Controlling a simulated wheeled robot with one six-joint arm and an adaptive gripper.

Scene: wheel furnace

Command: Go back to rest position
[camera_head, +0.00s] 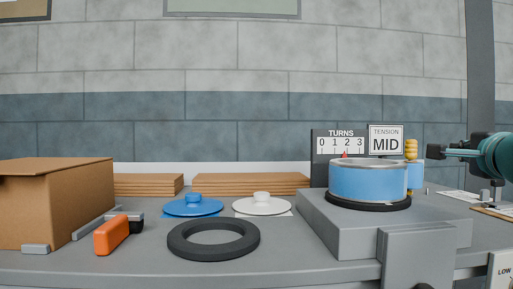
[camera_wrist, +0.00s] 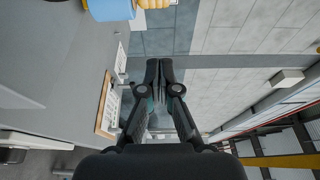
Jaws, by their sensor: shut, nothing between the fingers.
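My gripper (camera_head: 437,152) reaches in from the right edge in the head view, above the bench's right part. It points left toward the blue cylinder with the yellow knob and appears apart from it. In the wrist view my gripper (camera_wrist: 159,64) has its black fingers together, with nothing between them. A blue round drum (camera_head: 368,182) with a black base ring sits on a grey raised block (camera_head: 345,228). The small blue cylinder (camera_head: 415,176) with a yellow knob (camera_head: 411,149) stands behind it; its blue part also shows at the top of the wrist view (camera_wrist: 110,9).
A cardboard box (camera_head: 55,205), an orange-handled tool (camera_head: 111,235), a black ring (camera_head: 213,239), a blue lid (camera_head: 193,206) and a white lid (camera_head: 262,205) lie on the bench. A TURNS scale (camera_head: 340,144) and a MID tension sign (camera_head: 386,140) stand behind the drum. A clipboard (camera_wrist: 106,104) lies beside my gripper.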

